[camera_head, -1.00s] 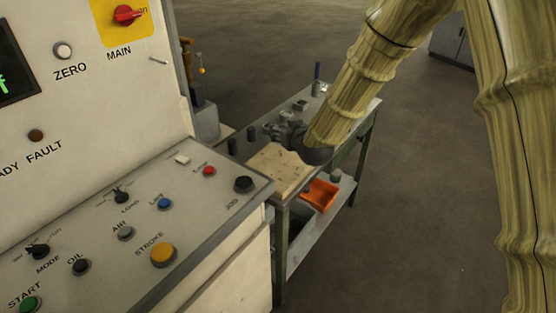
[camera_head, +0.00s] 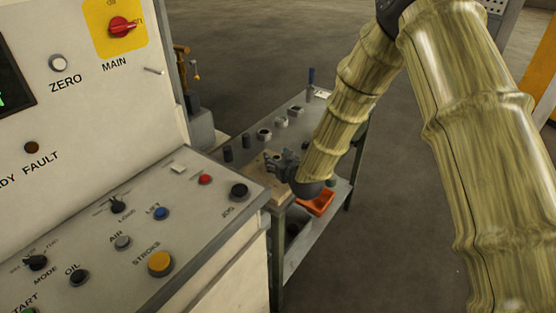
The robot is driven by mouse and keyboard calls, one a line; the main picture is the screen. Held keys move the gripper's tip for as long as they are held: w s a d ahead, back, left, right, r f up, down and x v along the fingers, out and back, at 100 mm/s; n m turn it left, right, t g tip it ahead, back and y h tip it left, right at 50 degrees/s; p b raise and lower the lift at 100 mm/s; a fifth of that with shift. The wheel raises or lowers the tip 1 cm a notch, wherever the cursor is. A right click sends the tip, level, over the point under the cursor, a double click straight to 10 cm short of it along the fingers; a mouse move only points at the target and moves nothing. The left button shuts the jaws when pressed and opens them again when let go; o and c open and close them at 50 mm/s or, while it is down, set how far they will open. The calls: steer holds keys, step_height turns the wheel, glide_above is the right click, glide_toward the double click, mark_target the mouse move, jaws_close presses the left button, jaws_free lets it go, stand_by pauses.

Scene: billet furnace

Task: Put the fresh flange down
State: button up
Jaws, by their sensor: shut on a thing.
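My gripper (camera_head: 273,164) is dark grey and sits low over the wooden board (camera_head: 257,174) at the near end of the bench. It is shut on the fresh flange, which is small and mostly hidden by the fingers in this view. I cannot tell whether the flange touches the board. My wrist and forearm cover the board's right part.
The grey bench (camera_head: 325,125) carries several small round metal parts (camera_head: 264,134) and dark cylinders (camera_head: 228,154) behind my gripper. An orange bin (camera_head: 317,203) is on its lower shelf. The control console (camera_head: 130,235) stands close at left. Open floor lies right.

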steer(key=shift+f, duration=0.25)
steer(key=shift+f, duration=0.1)
steer(key=o, duration=1.3)
steer(key=shift+r, duration=0.2)
steer(key=shift+s+d, duration=0.15)
steer(key=shift+s, duration=0.2)
steer(key=b+v, duration=0.1)
steer(key=v, duration=1)
steer(key=shift+b, duration=0.4)
steer(key=shift+s+d, duration=0.1)
steer(key=shift+s, duration=0.05)
